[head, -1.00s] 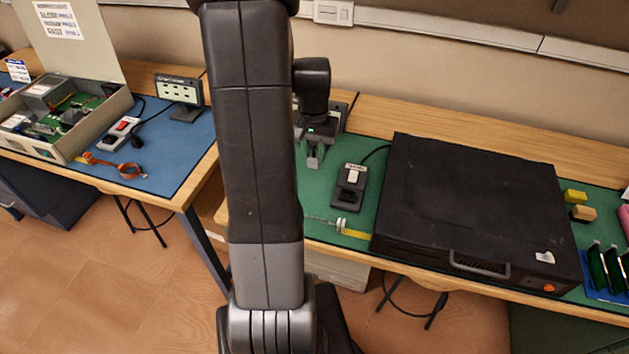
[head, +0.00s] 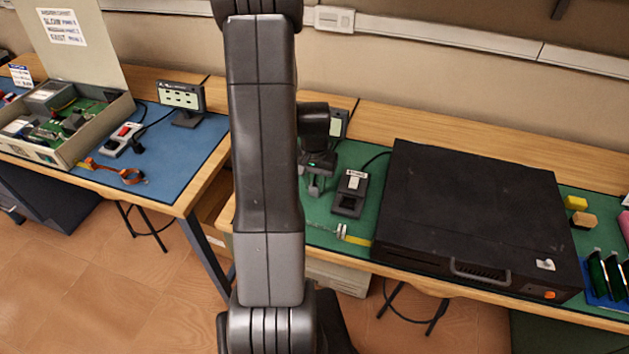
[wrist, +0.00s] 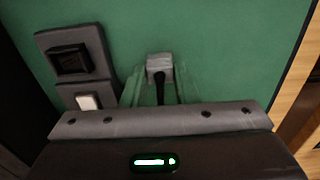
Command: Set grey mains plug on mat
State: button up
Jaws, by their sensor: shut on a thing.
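The grey mains plug (wrist: 159,66) is a small pale grey block with a black cable, between my fingertips in the wrist view. My gripper (wrist: 160,80) is shut on it, and its fingers reach out over the green mat (wrist: 200,35). In the head view my gripper (head: 316,188) is over the left part of the green mat (head: 318,224), just left of the dark switched socket block. The plug is hard to make out there. I cannot tell whether the plug touches the mat.
The dark socket block (head: 350,193) with a white switch sits close beside my gripper; it also shows in the wrist view (wrist: 75,62). A large black case (head: 475,215) stands to the right. A caliper-like tool (head: 340,232) lies near the mat's front edge.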

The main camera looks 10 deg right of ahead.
aim_at(315, 185)
jog(key=o, duration=0.8)
jog(key=shift+f, duration=0.15)
jog(key=shift+c, duration=0.2)
notch_tip(315, 185, up, 12)
jog(key=shift+r, duration=0.2)
